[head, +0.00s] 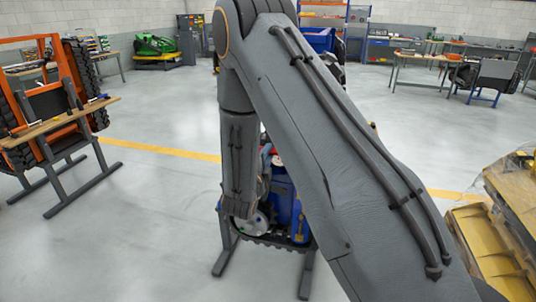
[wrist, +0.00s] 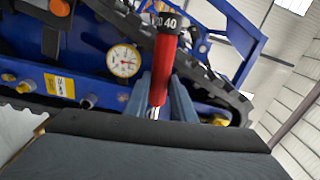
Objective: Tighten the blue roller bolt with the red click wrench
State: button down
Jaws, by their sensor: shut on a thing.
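In the wrist view, my gripper (wrist: 160,92) is shut on the red click wrench (wrist: 163,72). The wrench stands nearly upright in the picture, with a black band marked "40" near its top. Behind it is the blue side frame of a tracked carrier (wrist: 88,55) with a black track. Several bolt or roller ends sit along the frame, one of them (wrist: 88,101) at lower left. I cannot tell which is the blue roller bolt, or whether the wrench touches any. In the head view, my arm hides much of the blue carrier (head: 283,200) and the wrench.
A round white dial gauge (wrist: 123,61) sits on the frame left of the wrench. In the head view, an orange tracked machine (head: 40,100) and bench stand at left, yellow-brown pallets (head: 485,245) at right. Grey floor is clear around the blue carrier's stand.

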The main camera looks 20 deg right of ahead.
jog(key=shift+p+v, duration=0.5)
jog(key=shift+v, duration=1.5)
